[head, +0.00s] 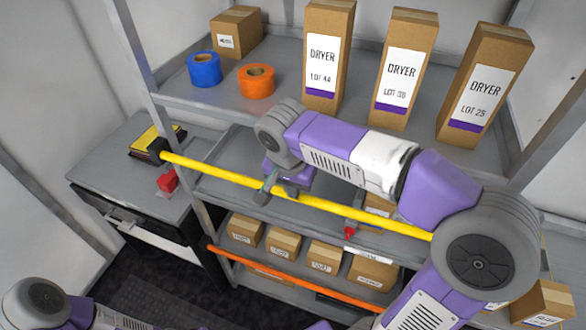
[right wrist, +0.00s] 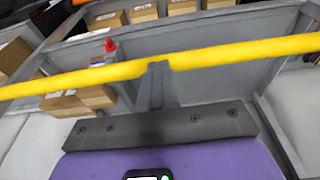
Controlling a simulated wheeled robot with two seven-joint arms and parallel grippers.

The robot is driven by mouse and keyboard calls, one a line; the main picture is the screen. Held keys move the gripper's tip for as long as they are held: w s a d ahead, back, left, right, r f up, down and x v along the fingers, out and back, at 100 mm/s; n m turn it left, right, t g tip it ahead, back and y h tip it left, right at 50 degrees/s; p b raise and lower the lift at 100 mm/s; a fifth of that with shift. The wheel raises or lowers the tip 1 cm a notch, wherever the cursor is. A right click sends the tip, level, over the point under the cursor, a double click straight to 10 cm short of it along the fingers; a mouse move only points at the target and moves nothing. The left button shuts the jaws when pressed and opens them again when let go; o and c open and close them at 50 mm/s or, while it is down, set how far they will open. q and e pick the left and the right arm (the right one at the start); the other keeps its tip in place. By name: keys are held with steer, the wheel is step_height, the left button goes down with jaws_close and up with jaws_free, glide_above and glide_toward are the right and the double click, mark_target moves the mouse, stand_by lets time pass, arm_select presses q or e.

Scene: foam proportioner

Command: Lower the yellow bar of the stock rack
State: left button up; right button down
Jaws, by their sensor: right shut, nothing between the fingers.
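The yellow bar (head: 220,178) runs across the front of the stock rack (head: 190,108), sloping down from a black end mount at the left toward my right arm. My right gripper (head: 263,196) is at the bar, left of its middle, with its fingers shut and nothing between them. In the right wrist view the shut fingertips (right wrist: 158,68) overlap the yellow bar (right wrist: 225,56), which passes across them. I cannot tell whether they press on it. The right end of the bar is hidden by my right arm. My left gripper is outside the view; only part of my left arm shows at bottom left.
Tall dryer boxes (head: 403,68), a blue roll (head: 204,69) and an orange roll (head: 257,81) stand on the upper shelf. Small cartons (head: 283,243) sit lower, behind an orange bar (head: 290,277). A grey cabinet (head: 108,165) stands at the left.

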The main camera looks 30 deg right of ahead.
arm_select(q)
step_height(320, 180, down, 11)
steer(key=b, duration=0.9)
arm_select(e)
step_height(320, 180, down, 14)
steer(key=shift+s+f, duration=0.15)
steer(key=shift+f, duration=0.1)
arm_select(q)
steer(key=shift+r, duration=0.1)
arm_select(e)
steer(key=shift+f, duration=0.1)
arm_select(q)
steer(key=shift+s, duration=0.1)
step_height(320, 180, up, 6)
steer(key=p, duration=0.5)
arm_select(e)
step_height(320, 180, up, 15)
steer(key=s+a, duration=0.1)
steer(key=a, duration=0.1)
steer(key=shift+s+f, duration=0.15)
steer(key=shift+s, duration=0.1)
